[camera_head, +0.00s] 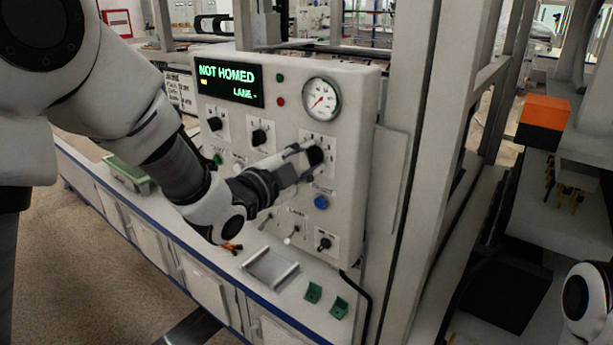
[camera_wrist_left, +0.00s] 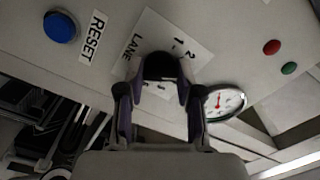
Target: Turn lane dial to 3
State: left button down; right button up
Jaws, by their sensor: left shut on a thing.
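The lane dial (camera_wrist_left: 160,66) is a black knob on a white plate marked LANE, with 1 and 2 readable, in the left wrist view. My left gripper (camera_wrist_left: 158,90) has its two fingers on either side of the knob and is shut on it. In the head view my left gripper (camera_head: 306,160) reaches the right part of the control panel (camera_head: 355,200), and its fingers hide most of the dial. The pointer's direction cannot be told. The display (camera_head: 229,84) reads NOT HOMED and LANE with a dash. My right gripper is out of view.
A round gauge (camera_head: 321,99) sits above the dial and a blue RESET button (camera_head: 321,202) below it. Two more black knobs (camera_head: 260,135) are to the left. Small switches line the panel's lower part.

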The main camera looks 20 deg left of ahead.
pick_arm(q)
jog(key=shift+m+b, duration=1.25)
jog(key=shift+m, duration=0.05)
jog(key=shift+r, duration=0.1)
jog(key=c, duration=0.8)
grip_release()
jog(key=shift+o, duration=0.2)
jog(key=v, duration=0.7)
jog(key=shift+s, duration=0.2)
jog(key=shift+w, duration=0.1)
